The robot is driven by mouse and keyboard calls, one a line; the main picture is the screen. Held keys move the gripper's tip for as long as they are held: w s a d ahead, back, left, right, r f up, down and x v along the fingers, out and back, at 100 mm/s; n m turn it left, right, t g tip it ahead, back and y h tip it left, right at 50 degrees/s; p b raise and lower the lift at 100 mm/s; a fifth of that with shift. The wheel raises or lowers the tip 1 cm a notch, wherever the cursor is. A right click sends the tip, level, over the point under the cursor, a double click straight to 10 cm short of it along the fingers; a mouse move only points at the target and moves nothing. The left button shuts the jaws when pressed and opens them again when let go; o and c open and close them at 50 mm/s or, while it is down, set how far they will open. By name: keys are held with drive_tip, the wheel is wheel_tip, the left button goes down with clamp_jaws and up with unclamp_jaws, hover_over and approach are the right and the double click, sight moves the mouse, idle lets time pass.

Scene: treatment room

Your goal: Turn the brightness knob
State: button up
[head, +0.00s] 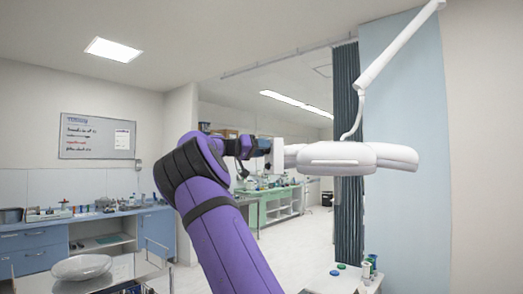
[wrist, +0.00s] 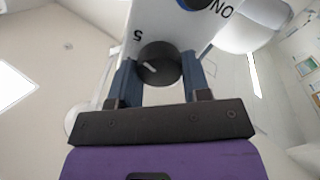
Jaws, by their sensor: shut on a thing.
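The brightness knob (wrist: 160,64) is a round black dial with a white pointer mark, in the wrist view. It sits on a white panel (wrist: 150,22) of the lamp, with a "5" to its upper left and "ON" at the top right. My gripper (wrist: 160,75) has its two blue-grey fingers on either side of the knob, shut on it. In the head view the white surgical lamp (head: 338,154) hangs from its arm, and my gripper (head: 271,153) reaches its left side. The knob is too small or hidden to make out there.
A second blue-ringed control (wrist: 196,4) sits at the top of the panel. A white lamp arm (head: 395,50) runs to the upper right. A blue curtain (head: 405,150) hangs behind the lamp.

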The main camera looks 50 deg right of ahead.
drive_tip(key=shift+m, duration=0.4)
drive_tip(key=o, duration=0.9)
drive_tip(key=v, duration=1.1)
